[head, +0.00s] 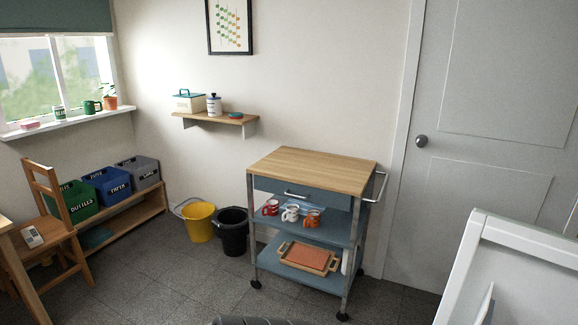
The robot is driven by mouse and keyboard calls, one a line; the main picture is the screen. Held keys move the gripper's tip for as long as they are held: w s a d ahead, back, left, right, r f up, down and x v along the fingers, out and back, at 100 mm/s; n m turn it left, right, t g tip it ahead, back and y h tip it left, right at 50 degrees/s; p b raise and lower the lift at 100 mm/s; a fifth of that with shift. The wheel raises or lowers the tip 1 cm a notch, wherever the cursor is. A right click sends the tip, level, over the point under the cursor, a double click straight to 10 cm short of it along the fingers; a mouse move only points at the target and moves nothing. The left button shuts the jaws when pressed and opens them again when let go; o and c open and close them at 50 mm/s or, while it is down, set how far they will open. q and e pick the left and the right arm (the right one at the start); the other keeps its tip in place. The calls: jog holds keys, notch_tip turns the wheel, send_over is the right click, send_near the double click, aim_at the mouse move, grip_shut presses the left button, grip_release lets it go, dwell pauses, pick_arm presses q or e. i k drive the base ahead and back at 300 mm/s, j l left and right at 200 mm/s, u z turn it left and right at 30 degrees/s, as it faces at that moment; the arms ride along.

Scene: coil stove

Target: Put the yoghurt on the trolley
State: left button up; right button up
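The trolley (315,168) stands against the back wall, right of centre. It has a bare light wooden top, a blue drawer below it, two blue shelves and dark castors. I cannot make out any yoghurt in the head view. Neither of my grippers shows; a dark ribbed shape at the bottom edge is too cut off to identify.
Mugs (291,213) and a tray (309,257) fill the trolley's shelves. A yellow bucket (199,224) and a black bin (233,236) stand left of it. A white panel (515,270) blocks the lower right. A chair (45,185) stands left. Floor before the trolley is clear.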

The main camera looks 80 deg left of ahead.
aim_at(308, 172)
jog(key=u, duration=1.8)
jog(key=i+j+u, duration=0.15)
jog(key=i+j, duration=0.2)
jog(key=i, duration=0.15)
jog(key=i+j+u, duration=0.2)
jog(key=i, duration=0.3)
jog(key=i+j+u, duration=0.15)
jog(key=i+j, duration=0.15)
jog(key=i, duration=0.25)
jog(key=i+j, duration=0.2)
jog(key=i, duration=0.3)
jog(key=i+j, duration=0.2)
jog(key=i, duration=0.3)
jog(key=i+j, duration=0.2)
jog(key=i, duration=0.3)
